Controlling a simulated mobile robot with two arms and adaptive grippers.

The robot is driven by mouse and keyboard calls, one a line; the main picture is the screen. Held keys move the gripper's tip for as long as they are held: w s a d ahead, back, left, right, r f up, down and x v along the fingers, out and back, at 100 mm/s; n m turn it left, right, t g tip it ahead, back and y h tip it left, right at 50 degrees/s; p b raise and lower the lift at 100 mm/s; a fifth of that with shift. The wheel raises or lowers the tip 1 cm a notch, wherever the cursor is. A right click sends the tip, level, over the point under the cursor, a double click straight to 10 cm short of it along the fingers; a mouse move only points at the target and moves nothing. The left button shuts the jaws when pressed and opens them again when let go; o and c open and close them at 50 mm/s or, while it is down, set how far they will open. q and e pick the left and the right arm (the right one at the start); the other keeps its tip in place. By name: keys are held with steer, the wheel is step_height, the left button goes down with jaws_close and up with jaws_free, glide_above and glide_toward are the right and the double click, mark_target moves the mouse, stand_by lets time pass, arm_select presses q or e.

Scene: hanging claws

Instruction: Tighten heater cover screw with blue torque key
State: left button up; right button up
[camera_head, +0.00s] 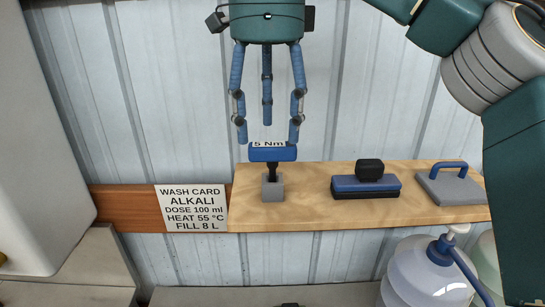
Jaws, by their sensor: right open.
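The blue torque key (272,153) has a blue T-shaped handle and a dark shaft. It stands upright in a grey holder block (272,188) on the wooden shelf. A "5 Nm" label shows at the top of the handle. My right gripper (268,135) hangs pointing down directly above the key. Its blue fingers are spread, with the tips near the two ends of the handle. I cannot tell whether they touch it. No heater cover or screw can be made out. My left gripper is not in view.
The wooden shelf (310,212) also holds a blue-and-black brush or block (366,184) and a grey plate with a blue handle (450,186). A wash card (191,208) is on the left. A clear jug with a blue handle (425,275) stands below right. A corrugated wall (150,90) is behind.

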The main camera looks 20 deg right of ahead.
mark_target(273, 145)
steer(key=shift+w+d+f, duration=0.1)
steer(key=shift+f, duration=0.65)
steer(key=f+p, duration=0.1)
steer(key=f, duration=0.1)
steer(key=d+f, duration=0.1)
steer(key=f, duration=0.1)
steer(key=shift+w+p, duration=0.15)
steer(key=shift+p, duration=0.2)
steer(key=shift+f, duration=0.35)
steer(key=shift+a+f, duration=0.1)
steer(key=shift+a, duration=0.05)
steer(key=shift+c, duration=0.5)
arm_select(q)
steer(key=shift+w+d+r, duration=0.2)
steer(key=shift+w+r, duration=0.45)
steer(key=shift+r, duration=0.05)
arm_select(e)
steer(key=c, duration=1.2)
